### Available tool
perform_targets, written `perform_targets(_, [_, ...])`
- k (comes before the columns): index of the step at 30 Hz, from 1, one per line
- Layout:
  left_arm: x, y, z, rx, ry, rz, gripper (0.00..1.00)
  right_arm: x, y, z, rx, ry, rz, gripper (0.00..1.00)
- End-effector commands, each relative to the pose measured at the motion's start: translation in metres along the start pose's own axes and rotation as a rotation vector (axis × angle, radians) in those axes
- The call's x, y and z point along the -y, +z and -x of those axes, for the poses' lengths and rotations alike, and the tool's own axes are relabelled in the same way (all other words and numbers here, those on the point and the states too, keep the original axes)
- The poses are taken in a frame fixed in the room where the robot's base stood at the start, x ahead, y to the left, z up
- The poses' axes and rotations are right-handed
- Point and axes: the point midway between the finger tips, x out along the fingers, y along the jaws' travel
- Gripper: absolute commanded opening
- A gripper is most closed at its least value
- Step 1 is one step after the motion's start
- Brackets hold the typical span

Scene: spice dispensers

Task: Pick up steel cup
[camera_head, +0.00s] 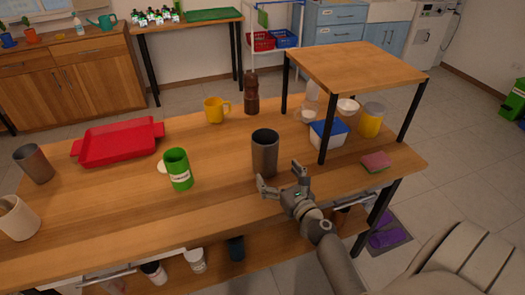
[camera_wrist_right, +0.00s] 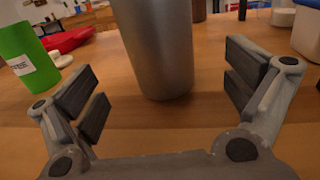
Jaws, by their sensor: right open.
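A tall grey steel cup (camera_head: 265,152) stands upright near the middle of the wooden table. It fills the upper centre of the right wrist view (camera_wrist_right: 158,50), where its rim is cut off. My right gripper (camera_head: 280,178) is open and empty just in front of the cup, low near the tabletop. In the wrist view its two fingers are spread to the left and right of the cup, with a gap on both sides and no visible contact. Another greyish metal cup (camera_head: 34,163) stands at the table's left end. My left gripper is not in view.
A green can (camera_head: 178,170) with a pale lid beside it stands left of the cup. A yellow mug (camera_head: 215,110) and brown pepper mill (camera_head: 252,93) stand behind. A raised wooden shelf (camera_head: 357,65) with containers underneath and a sponge (camera_head: 376,162) are right. A red tray (camera_head: 118,143) lies left.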

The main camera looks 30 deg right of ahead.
Motion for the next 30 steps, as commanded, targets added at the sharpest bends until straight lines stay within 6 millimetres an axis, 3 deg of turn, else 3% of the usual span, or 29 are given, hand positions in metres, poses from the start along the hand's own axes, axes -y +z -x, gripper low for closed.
perform_targets(3, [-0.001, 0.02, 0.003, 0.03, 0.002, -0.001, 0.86, 0.0, 0.001, -0.018, 0.001, 0.001, 0.0, 0.98])
perform_targets(8, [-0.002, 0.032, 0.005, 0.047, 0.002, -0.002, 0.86, 0.0, 0.001, -0.029, 0.001, 0.001, 0.002, 0.98])
perform_targets(19, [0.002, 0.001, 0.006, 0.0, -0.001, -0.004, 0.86, 0.001, 0.001, -0.071, 0.001, 0.001, 0.001, 0.98])
perform_targets(30, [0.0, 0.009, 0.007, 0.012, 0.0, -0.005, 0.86, 0.001, 0.0, -0.081, -0.001, 0.001, 0.002, 0.98])
